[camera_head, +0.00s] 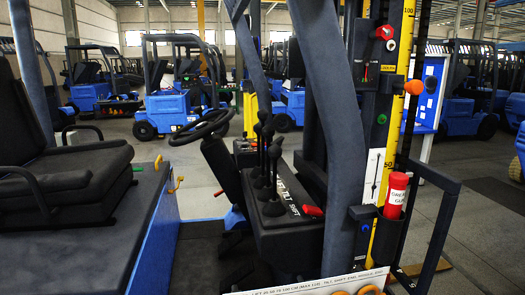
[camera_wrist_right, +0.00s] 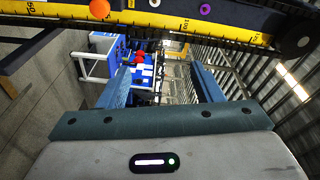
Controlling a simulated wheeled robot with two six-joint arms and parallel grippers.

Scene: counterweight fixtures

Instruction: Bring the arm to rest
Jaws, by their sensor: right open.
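My right gripper (camera_wrist_right: 161,75) shows in the right wrist view as two blue fingers standing apart on a blue-grey bar, with nothing between them. I cannot make it out clearly in the head view. My left gripper is in neither view. In the head view several black-knobbed levers (camera_head: 268,165) stand on a dark console whose label includes "TILT SHIFT". A yellow scale (camera_head: 393,90) runs up the mast to their right, with an orange ball (camera_head: 414,87) beside it. The scale (camera_wrist_right: 170,20) and orange ball (camera_wrist_right: 99,9) also cross the top of the wrist view.
A black seat (camera_head: 65,165) and steering wheel (camera_head: 202,127) are at left. A dark blue post (camera_head: 332,120) stands close in front. A red labelled cylinder (camera_head: 396,195) sits in a black holder. A white sign (camera_head: 305,287) crosses the bottom. Blue forklifts (camera_head: 180,105) stand behind.

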